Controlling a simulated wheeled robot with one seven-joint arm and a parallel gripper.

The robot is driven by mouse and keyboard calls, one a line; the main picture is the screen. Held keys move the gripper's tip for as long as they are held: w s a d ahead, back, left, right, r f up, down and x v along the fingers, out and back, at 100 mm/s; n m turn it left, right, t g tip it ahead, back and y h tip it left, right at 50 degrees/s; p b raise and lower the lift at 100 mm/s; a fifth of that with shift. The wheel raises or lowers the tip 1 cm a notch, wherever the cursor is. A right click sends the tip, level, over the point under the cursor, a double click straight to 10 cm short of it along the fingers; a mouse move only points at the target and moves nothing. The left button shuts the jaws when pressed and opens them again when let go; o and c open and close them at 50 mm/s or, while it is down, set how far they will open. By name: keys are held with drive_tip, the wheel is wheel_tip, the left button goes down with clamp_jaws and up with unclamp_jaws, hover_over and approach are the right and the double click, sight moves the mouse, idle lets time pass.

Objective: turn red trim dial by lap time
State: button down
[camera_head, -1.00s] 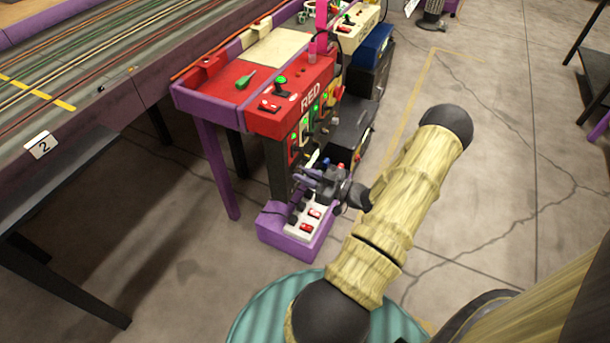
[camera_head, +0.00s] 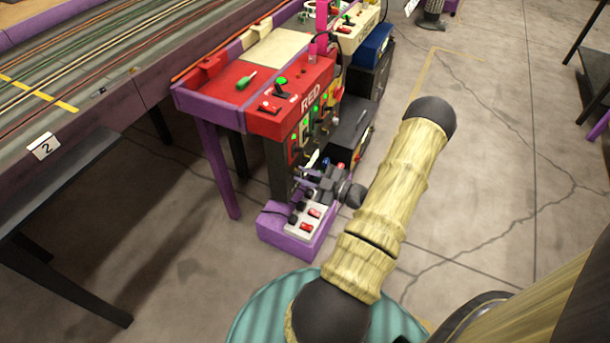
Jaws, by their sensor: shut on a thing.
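The red station (camera_head: 283,120) is marked RED and stands at the end of the track. Its front panel (camera_head: 300,143) carries several knobs and green lights, too small to read. My gripper (camera_head: 303,180) is at the low part of this panel, just above a white power strip (camera_head: 301,225). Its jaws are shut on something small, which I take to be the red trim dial. The dial itself is hidden by the fingers, and its pointer and any lap time reading cannot be made out.
The power strip with red switches lies on a purple block (camera_head: 285,237) beneath my gripper. A black box (camera_head: 347,138) stands to the right of the panel. The slot track (camera_head: 60,70) fills the upper left. The concrete floor (camera_head: 500,170) at right is open.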

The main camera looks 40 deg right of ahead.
drive_tip(key=shift+n, duration=1)
drive_tip(key=c, duration=1.3)
unclamp_jaws()
drive_tip(key=shift+s, duration=0.1)
drive_tip(key=p+v, duration=0.3)
drive_tip(key=v, duration=1.4)
drive_tip(key=shift+s+d+f+p, duration=0.1)
drive_tip(key=shift+s+d+p, duration=0.05)
drive_tip(key=shift+p, duration=0.25)
